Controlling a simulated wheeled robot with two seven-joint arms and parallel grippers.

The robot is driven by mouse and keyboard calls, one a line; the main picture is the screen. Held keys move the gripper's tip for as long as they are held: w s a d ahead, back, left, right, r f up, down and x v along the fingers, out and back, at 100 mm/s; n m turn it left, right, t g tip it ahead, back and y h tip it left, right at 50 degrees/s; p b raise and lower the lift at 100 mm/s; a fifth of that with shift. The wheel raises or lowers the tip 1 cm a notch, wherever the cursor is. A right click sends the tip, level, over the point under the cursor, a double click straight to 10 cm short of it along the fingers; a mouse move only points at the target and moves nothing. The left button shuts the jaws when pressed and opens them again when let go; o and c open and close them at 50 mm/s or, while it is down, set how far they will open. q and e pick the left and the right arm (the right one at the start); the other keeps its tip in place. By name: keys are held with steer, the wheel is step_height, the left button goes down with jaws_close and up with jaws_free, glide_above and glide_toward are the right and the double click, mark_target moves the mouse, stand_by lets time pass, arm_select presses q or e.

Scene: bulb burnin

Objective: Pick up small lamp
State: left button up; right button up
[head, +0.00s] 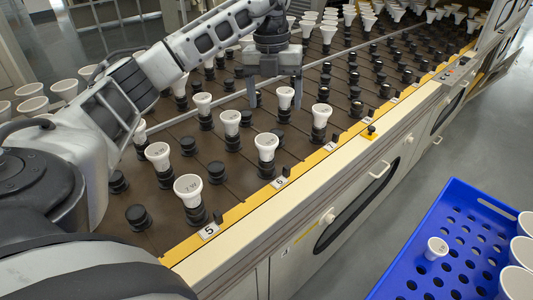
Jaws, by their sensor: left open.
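My left gripper (276,100) reaches in from the left over the brown socket board, pointing down with its fingers apart. A white lamp (285,97) on a black socket appears between the fingers, nearer the right one; I cannot tell whether it is truly between them or touching. Other white lamps stand upright close by: one to the left (230,122), one to the right (321,115) and one in front (267,146). A small white lamp (437,247) stands in the blue crate (400,262). My right gripper is out of view.
Larger white lamps (516,283) stand at the crate's right side. The board has several empty black sockets (216,172) and a yellow numbered front edge (240,210). Many more lamps stand at the back. Grey floor lies between the cabinet and the crate.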

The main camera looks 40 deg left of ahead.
mark_target(267, 139)
arm_select(q)
steer(key=shift+n+y, duration=0.4)
steer(key=f, duration=0.3)
steer(key=a+f, duration=0.1)
steer(key=f, duration=0.2)
steer(key=a+f+b, duration=0.1)
steer(key=f, duration=0.2)
steer(key=shift+s+a+f, duration=0.2)
steer(key=shift+s, duration=0.1)
steer(key=shift+w+d+f, duration=0.1)
steer(key=shift+f, duration=1.25)
steer(key=shift+w+d+f, duration=0.1)
steer(key=shift+f, duration=1.2)
steer(key=c, duration=1.1)
